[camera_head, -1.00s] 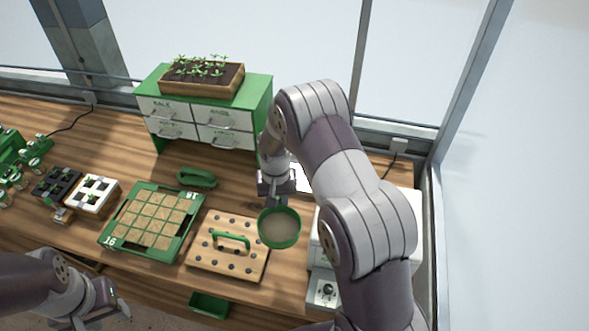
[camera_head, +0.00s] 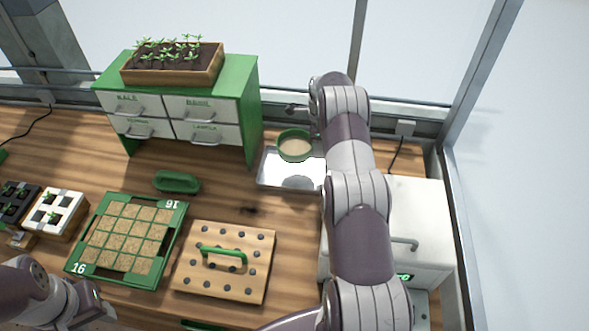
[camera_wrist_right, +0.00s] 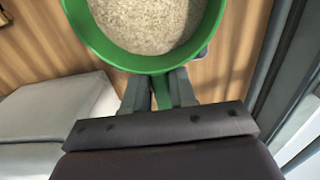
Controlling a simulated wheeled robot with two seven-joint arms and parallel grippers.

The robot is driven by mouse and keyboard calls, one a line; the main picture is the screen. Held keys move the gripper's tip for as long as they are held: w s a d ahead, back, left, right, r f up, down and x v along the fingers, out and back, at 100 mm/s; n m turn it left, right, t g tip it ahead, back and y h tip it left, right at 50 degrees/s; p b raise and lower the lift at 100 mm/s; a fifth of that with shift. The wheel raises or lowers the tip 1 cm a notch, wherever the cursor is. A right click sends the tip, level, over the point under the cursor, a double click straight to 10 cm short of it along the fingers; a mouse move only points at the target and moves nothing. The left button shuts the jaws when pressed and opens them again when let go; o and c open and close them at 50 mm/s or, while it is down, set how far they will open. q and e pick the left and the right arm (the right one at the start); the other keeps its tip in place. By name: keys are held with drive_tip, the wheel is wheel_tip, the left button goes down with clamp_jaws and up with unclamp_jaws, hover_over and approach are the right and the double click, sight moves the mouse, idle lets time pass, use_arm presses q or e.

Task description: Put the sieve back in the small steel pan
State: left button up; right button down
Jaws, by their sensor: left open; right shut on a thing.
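The sieve (camera_head: 295,146), a round green rim with a tan mesh-like inside, is over the far part of the small steel pan (camera_head: 271,176) in the head view. A pale round reflection shows in the pan's floor, and the sieve appears raised above it. In the right wrist view my right gripper (camera_wrist_right: 160,92) is shut on the green handle of the sieve (camera_wrist_right: 100,42). In the head view my right arm hides that grip and the pan's right edge. My left gripper (camera_head: 98,312) is open and empty at the lower left, partly cut off.
A green-topped drawer cabinet (camera_head: 247,100) stands left of the pan. A white box-like machine (camera_head: 425,220) stands at the right, beside my right arm.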

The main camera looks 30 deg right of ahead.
drive_tip(key=b, duration=0.6)
hover_over(317, 174)
drive_tip(key=f, duration=0.6)
drive_tip(key=shift+s+a, duration=0.15)
drive_tip(key=shift+s, duration=0.05)
drive_tip(key=shift+w+f+b, duration=0.15)
drive_tip(key=shift+f+b, duration=0.35)
drive_tip(key=shift+f, duration=0.25)
drive_tip(key=shift+w+f+p, duration=0.2)
drive_tip(key=shift+f+p, duration=0.45)
drive_tip(key=shift+f, duration=0.2)
drive_tip(key=shift+s, duration=0.15)
drive_tip(key=c, duration=1.3)
unclamp_jaws()
drive_tip(key=shift+s, duration=0.1)
drive_tip(key=shift+c, duration=0.2)
drive_tip(key=o, duration=0.4)
